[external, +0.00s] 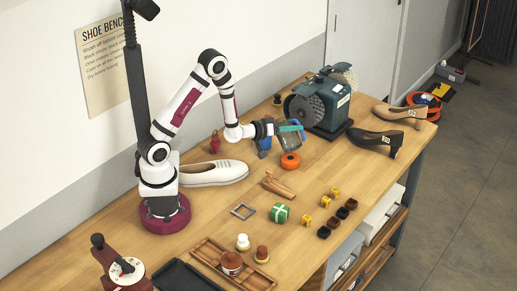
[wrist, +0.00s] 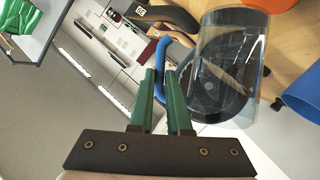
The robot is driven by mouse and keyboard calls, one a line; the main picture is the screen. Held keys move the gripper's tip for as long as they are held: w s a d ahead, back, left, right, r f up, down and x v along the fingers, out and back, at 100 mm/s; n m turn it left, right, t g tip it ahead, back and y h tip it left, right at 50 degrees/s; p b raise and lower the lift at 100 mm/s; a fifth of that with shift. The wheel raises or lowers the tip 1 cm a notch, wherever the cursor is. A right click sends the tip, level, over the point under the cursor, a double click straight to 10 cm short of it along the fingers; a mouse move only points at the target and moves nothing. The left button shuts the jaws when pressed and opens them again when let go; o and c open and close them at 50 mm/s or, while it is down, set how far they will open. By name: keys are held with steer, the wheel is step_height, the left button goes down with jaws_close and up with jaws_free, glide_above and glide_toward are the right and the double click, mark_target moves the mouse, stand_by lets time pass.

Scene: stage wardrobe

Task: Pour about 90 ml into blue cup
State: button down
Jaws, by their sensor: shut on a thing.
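My gripper (wrist: 165,78) is shut on the blue handle (wrist: 161,62) of a clear jug (wrist: 228,65). The jug shows in the external view (external: 291,139), held above the bench beside the green fingers. Whether it holds liquid, and how far it is tilted, I cannot tell. The blue cup (external: 264,143) stands close to the wrist in the external view, partly hidden by my gripper and just left of the jug. In the wrist view part of the blue cup (wrist: 303,100) shows at the right edge, apart from the jug. Its inside is not visible.
A white shoe (external: 213,173) and wooden piece (external: 278,184) lie nearer. Small blocks (external: 325,201) occupy the front edge.

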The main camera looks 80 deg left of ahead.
mark_target(290, 121)
steer(key=shift+s+a+r+n+t, duration=0.25)
steer(key=shift+s+a+n+t, duration=0.05)
steer(key=shift+s+a, duration=0.2)
steer(key=shift+s+a+n, duration=0.1)
steer(key=shift+a+n, duration=0.1)
steer(key=shift+n, duration=0.1)
steer(key=shift+s+a+r+n+t, duration=0.1)
steer(key=shift+s+a+n+t, duration=0.65)
steer(key=shift+n, duration=0.35)
steer(key=shift+s+a+r+n+t, duration=0.45)
steer(key=shift+a+r+n, duration=0.1)
steer(key=shift+r+n, duration=0.15)
stand_by(1.6)
steer(key=w+d+m, duration=0.1)
steer(key=w+d+f+m+g, duration=0.1)
steer(key=m, duration=0.1)
steer(key=d+m+g, duration=0.1)
steer(key=shift+w+f, duration=0.3)
steer(key=shift+w, duration=0.1)
steer(key=shift+w+d+f+m+g, duration=0.35)
steer(key=shift+w+d+m+g, duration=0.15)
steer(key=shift+m, duration=0.1)
stand_by(0.8)
